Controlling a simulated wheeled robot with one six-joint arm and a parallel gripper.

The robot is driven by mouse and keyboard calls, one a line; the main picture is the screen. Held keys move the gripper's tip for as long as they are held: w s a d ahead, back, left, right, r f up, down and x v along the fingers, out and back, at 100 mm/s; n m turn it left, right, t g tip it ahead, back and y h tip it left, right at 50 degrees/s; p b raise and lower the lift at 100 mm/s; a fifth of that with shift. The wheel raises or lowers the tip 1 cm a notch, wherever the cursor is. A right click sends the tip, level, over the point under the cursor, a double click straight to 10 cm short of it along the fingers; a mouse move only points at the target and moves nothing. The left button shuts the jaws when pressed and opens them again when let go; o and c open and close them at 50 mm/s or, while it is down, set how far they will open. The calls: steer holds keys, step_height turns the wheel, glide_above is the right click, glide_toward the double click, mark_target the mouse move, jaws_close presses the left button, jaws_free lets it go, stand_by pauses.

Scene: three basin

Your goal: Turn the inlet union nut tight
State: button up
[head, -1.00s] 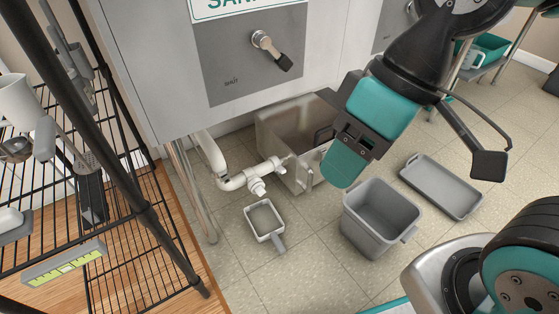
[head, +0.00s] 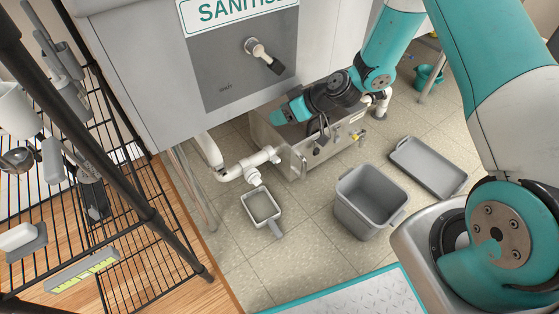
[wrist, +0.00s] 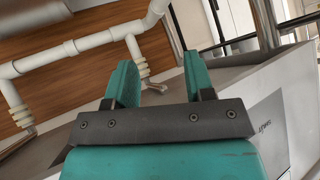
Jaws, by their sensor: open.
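White pipe (head: 228,172) comes down from under the sink cabinet and runs to the left end of a steel box (head: 297,160) on the floor. A white collar that looks like the inlet union nut (head: 268,156) sits on it close to the box; a short white fitting (head: 252,176) hangs beside it. My gripper (head: 280,116) is open and empty, over the back of the box, right of and apart from the nut. In the wrist view my gripper (wrist: 158,68) shows both teal fingers spread. White pipes with collars (wrist: 82,45) lie beyond; I cannot tell which collar is the nut.
A small grey-white tray (head: 262,205), a grey bin (head: 366,203) and a flat grey tray (head: 430,166) stand on the tiles. A black wire rack (head: 120,215) stands at the left. The cabinet (head: 150,85) overhangs the pipe. Floor around the small tray is free.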

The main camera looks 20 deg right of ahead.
steer(key=s+d+f+m+t+h, duration=0.1)
steer(key=s+d+f+t, duration=0.1)
steer(key=f, duration=0.7)
steer(key=s+d+f+m+t+h, duration=0.2)
steer(key=s+f+t, duration=0.1)
steer(key=f, duration=0.5)
steer(key=s+d+f+m+t+h, duration=0.1)
steer(key=s+d+f+t, duration=0.15)
steer(key=f, duration=0.65)
steer(key=b, duration=2.1)
glide_toward(279, 161)
steer(key=shift+g, duration=0.25)
steer(key=shift+b+x, duration=1)
steer(key=shift+x, duration=3.65)
steer(key=shift+r, duration=0.15)
